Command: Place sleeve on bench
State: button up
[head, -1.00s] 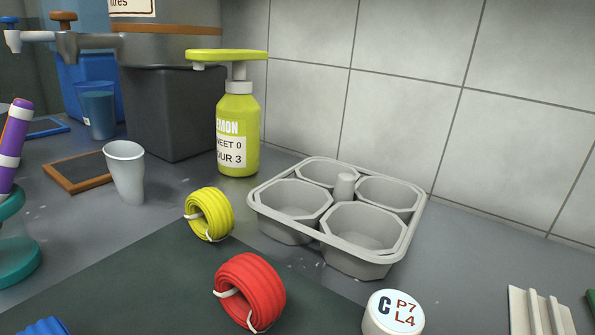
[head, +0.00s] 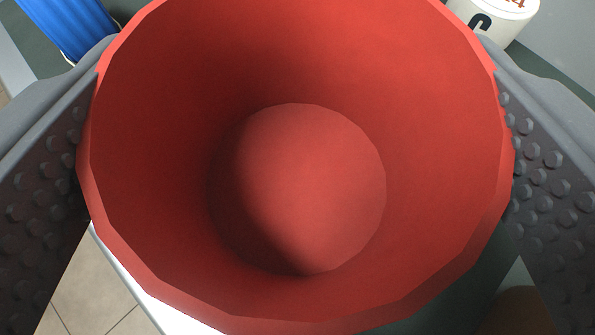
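A large red tapered cup-shaped thing (head: 440,110), open towards the camera with a round closed bottom, fills most of the head view. I cannot tell for sure whether it is the sleeve. My gripper (head: 297,180) has one dark studded pad on its left side and one on its right, both against its rim. My gripper is shut on it. It hides most of the bench behind it; a pale strip of bench edge (head: 140,290) shows at lower left.
A blue ribbed coil (head: 70,25) with a white tie is at the top left. A white round container (head: 500,22) with a dark letter stands at the top right. Dark green surface shows at lower right. Tiled floor (head: 90,285) shows at lower left.

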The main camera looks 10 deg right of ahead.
aim_at(299, 101)
notch_tip(299, 101, down, 4)
jog(key=shift+r+b, duration=0.25)
jog(key=shift+b, duration=0.25)
jog(key=shift+r, duration=0.1)
jog(key=o, duration=1)
jog(key=shift+c, duration=0.2)
jog(key=shift+s+r, duration=0.15)
jog(key=shift+s, duration=0.15)
jog(key=p+v, duration=0.2)
jog(key=v, duration=0.9)
jog(key=shift+s+p, duration=0.15)
jog(key=shift+p, duration=0.15)
